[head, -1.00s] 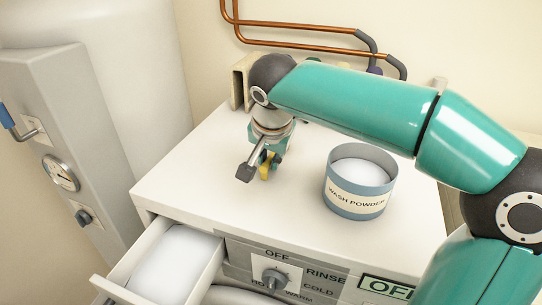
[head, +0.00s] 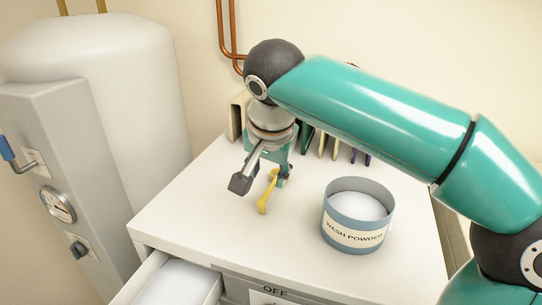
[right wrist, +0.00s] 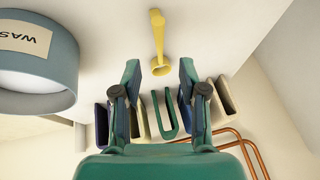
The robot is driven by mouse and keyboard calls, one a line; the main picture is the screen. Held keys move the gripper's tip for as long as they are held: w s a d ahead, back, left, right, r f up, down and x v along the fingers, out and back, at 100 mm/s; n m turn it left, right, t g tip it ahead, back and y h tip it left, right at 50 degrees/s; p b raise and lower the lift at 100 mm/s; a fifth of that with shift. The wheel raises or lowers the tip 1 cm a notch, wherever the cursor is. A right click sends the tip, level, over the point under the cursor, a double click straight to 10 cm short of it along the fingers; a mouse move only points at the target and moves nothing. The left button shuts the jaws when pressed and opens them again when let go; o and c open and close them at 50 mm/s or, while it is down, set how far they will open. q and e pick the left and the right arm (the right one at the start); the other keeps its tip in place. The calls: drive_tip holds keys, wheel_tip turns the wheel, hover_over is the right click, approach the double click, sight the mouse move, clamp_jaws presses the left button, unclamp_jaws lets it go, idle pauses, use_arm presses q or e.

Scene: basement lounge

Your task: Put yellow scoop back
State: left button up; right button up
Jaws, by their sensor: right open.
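The yellow scoop (head: 264,203) lies on the white machine top, left of the wash powder tub (head: 357,237). In the right wrist view the scoop (right wrist: 158,40) has its handle pointing away and its round bowl end near the fingertips. My right gripper (head: 260,182) is open over the top beside the scoop; in the wrist view its fingers (right wrist: 160,78) stand apart, with the scoop's bowl end in line with the gap. The scoop is not gripped. The left gripper is out of view.
Several upright coloured slots (right wrist: 168,115) stand along the back wall, including a green U-shaped one. Copper pipes (head: 222,35) run above them. An open drawer with white powder (head: 178,284) juts out at front left. A white tank stands to the left.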

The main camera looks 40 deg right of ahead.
drive_tip(key=v, duration=0.4)
idle(0.5)
